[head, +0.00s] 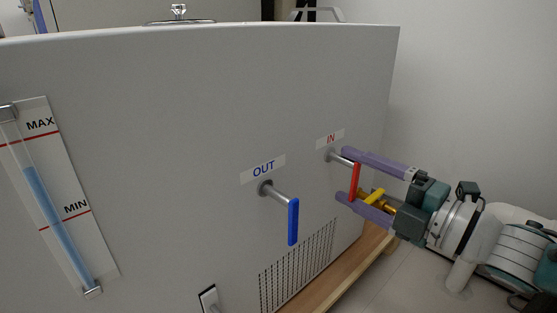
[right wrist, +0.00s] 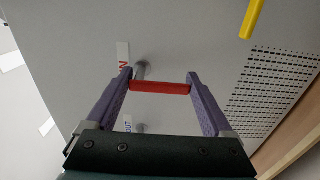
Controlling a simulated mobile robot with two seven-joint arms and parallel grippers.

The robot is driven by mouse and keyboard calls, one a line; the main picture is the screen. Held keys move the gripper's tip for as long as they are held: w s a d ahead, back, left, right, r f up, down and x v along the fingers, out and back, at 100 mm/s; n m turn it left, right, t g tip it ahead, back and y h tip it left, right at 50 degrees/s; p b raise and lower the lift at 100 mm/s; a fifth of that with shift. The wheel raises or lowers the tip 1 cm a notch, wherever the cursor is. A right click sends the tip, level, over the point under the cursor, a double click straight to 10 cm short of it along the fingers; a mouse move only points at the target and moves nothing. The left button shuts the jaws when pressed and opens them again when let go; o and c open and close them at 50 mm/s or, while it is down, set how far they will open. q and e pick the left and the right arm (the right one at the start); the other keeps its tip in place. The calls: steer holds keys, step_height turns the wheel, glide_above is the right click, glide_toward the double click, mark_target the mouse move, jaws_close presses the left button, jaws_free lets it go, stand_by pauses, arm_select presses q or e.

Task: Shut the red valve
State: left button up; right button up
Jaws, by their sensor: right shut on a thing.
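The red valve (head: 355,182) is a red bar handle on a metal stem under the IN label (head: 330,139). In the head view the handle hangs straight down from the stem. My right gripper (head: 343,174) has one purple finger above the handle and one below. In the right wrist view the red handle (right wrist: 160,87) spans the gap between the fingertips (right wrist: 160,85), one at each end, so the gripper is shut on it lengthwise. My left gripper is not in view.
A blue handle (head: 293,221) hangs down under the OUT label (head: 262,169), left of the red one. A yellow handle (head: 374,196) lies close behind my right gripper's lower finger. A level gauge (head: 58,200) is at the left. Vent slots (head: 298,265) are below.

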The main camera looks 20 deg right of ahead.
steer(key=o, duration=1.1)
steer(key=shift+s+d, duration=0.1)
steer(key=shift+s, duration=0.15)
steer(key=p+v, duration=0.4)
steer(key=v, duration=0.5)
steer(key=shift+s, duration=0.2)
steer(key=shift+d, duration=0.1)
